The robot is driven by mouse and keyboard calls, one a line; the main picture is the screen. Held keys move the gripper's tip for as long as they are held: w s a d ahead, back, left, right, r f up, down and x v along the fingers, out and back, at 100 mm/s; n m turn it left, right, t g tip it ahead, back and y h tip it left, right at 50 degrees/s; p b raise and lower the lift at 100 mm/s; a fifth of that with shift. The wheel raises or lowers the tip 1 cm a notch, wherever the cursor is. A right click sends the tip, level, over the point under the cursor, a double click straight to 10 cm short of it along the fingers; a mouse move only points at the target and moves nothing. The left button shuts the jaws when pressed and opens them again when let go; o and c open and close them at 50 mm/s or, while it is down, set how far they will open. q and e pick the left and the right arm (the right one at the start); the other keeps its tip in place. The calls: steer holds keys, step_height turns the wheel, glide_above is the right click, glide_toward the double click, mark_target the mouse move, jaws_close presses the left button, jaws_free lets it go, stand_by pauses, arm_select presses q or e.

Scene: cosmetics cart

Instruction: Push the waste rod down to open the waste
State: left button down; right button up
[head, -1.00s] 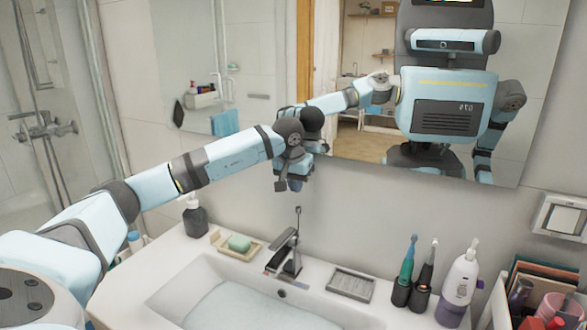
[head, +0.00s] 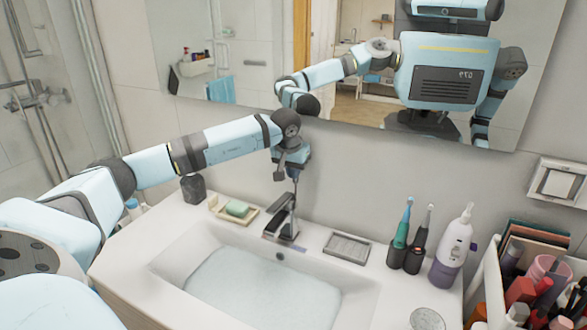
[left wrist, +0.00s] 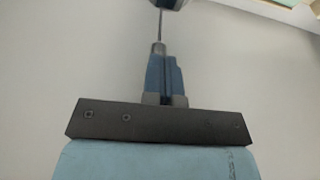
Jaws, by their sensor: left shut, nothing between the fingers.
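The waste rod (head: 295,186) is a thin upright rod behind the dark faucet (head: 282,218) at the back of the sink (head: 165,265). My left gripper (head: 294,176) is shut, empty and points down right above the rod, fingertips at its top. In the left wrist view the shut fingers (left wrist: 160,52) line up with the thin rod (left wrist: 160,25), which runs on to the faucet's dark end at the top edge. Whether fingertips and rod touch is hard to tell. The basin holds pale water (head: 255,290). My right gripper is not in view.
A mirror (head: 230,50) hangs behind my left arm. A soap dish (head: 222,210) and dark bottle (head: 193,188) stand left of the faucet. Right of it are a grey tray (head: 347,248), two toothbrushes (head: 403,225), a white-purple bottle (head: 453,250) and a filled cart (head: 480,300).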

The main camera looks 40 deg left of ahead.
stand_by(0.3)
arm_select(q)
steer(key=v, duration=1.3)
steer(key=shift+r+b, duration=0.35)
steer(key=shift+r, duration=0.05)
steer(key=shift+s, duration=0.15)
